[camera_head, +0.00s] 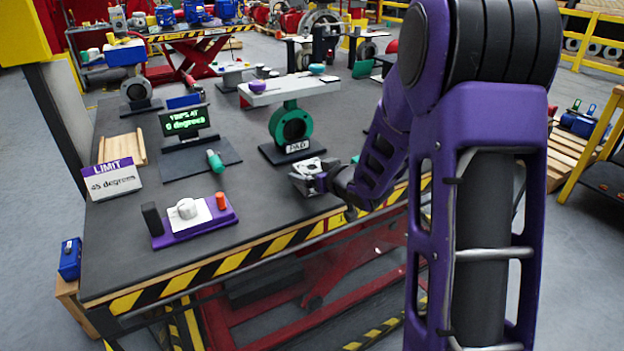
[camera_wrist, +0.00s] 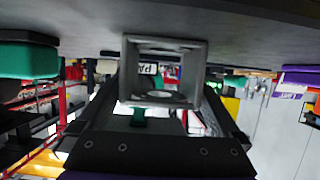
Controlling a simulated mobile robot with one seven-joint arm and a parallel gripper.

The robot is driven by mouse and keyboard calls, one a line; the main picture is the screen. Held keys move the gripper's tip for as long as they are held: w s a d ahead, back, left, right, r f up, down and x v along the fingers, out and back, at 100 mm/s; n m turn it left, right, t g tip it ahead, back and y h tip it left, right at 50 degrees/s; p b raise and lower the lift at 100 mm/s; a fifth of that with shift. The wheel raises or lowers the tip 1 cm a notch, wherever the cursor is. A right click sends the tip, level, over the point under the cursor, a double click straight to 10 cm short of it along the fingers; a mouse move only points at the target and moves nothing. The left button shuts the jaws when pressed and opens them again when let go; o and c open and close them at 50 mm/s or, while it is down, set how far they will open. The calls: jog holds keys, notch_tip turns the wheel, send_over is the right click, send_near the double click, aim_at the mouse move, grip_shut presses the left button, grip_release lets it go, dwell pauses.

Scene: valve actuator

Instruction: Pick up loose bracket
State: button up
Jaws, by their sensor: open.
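A small grey, open-framed metal bracket (camera_head: 303,167) lies on the table near its front edge, in front of the green stand labelled PAD (camera_head: 291,124). My gripper (camera_head: 318,177) is low over the table at the bracket, coming from the right. It is open. In the wrist view, which is upside down, the bracket (camera_wrist: 164,62) is a boxy grey frame straight ahead of my gripper, close to the table surface. My gripper partly overlaps it in the head view, so I cannot tell whether they touch.
A purple control base with a white knob (camera_head: 187,209) stands at the front left. A LIMIT sign (camera_head: 113,178), a green-lit display (camera_head: 184,121) and a green cylinder (camera_head: 215,160) are on the left.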

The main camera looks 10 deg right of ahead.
jog(key=shift+c, duration=0.2)
jog(key=shift+r, duration=0.1)
grip_shut()
notch_tip(320, 180, up, 10)
jog(key=p, duration=0.3)
dwell(0.4)
